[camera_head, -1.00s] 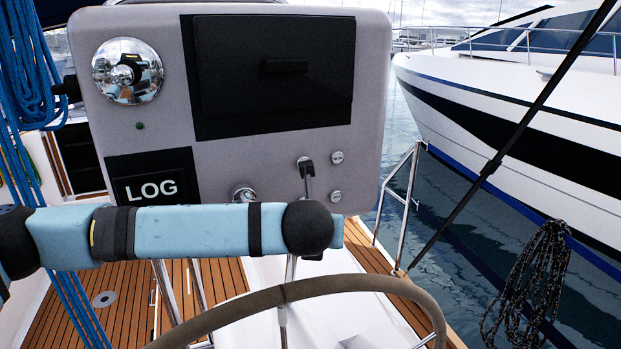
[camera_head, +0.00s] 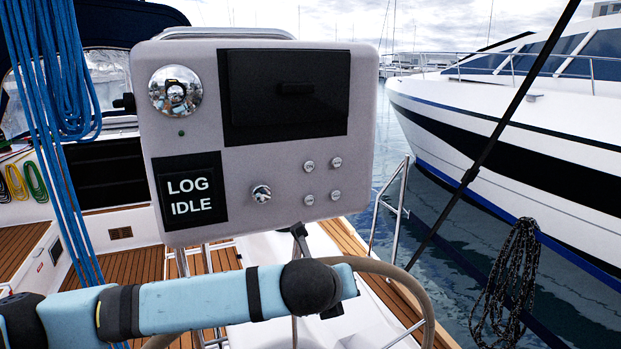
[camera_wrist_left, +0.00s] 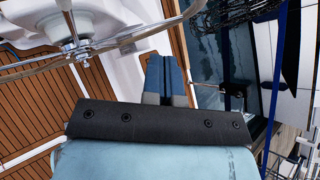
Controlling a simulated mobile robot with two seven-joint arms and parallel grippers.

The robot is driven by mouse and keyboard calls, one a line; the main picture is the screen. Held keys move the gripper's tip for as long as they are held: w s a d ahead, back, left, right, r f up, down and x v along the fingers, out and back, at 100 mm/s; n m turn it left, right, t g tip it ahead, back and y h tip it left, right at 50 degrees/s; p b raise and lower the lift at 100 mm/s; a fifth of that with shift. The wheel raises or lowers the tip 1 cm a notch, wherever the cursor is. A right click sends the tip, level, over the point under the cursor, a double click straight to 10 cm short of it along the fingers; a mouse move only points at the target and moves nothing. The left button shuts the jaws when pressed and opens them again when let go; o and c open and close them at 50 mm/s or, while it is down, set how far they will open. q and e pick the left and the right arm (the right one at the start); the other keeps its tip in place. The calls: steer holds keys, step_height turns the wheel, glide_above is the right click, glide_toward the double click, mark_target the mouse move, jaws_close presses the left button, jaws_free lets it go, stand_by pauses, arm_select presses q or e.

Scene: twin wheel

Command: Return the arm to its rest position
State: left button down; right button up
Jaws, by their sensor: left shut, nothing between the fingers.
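My left arm comes in from the lower left in the head view and lies low, in front of the steering wheel and below the grey console (camera_head: 215,110). The left gripper (camera_head: 299,233) is a small dark shape just below the console's lower edge, apart from it as far as I can see. In the left wrist view its two blue-grey fingers (camera_wrist_left: 165,78) are together with nothing between them. The console has a black display (camera_head: 189,192) reading "LOG IDLE", several small round buttons (camera_head: 322,179) and a chrome knob (camera_head: 261,193). My right gripper is in neither view.
The steering wheel (camera_head: 415,289) curves behind and right of my arm. Blue ropes (camera_head: 62,170) hang at left. A black diagonal stay (camera_head: 490,140), a steel rail (camera_head: 400,190) and coiled dark rope (camera_head: 511,270) stand at right. Water and a white yacht (camera_head: 520,110) lie beyond.

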arm_select(q)
steer(key=s+d+f+n+g+h, duration=0.1)
steer(key=s+d+f+n+h, duration=0.3)
steer(key=f+n, duration=0.4)
steer(key=s+a+f+n+h, duration=0.1)
steer(key=s+a+f+n, duration=0.3)
steer(key=a+f+n, duration=0.35)
steer(key=s+a+f+n+t+y, duration=0.2)
steer(key=s+a+f+n+y, duration=0.4)
steer(key=s+a+f+n, duration=1)
steer(key=s+a+f, duration=0.3)
steer(key=a+f, duration=0.2)
steer(key=shift+s+a+n, duration=0.3)
steer(key=shift+s+n, duration=0.05)
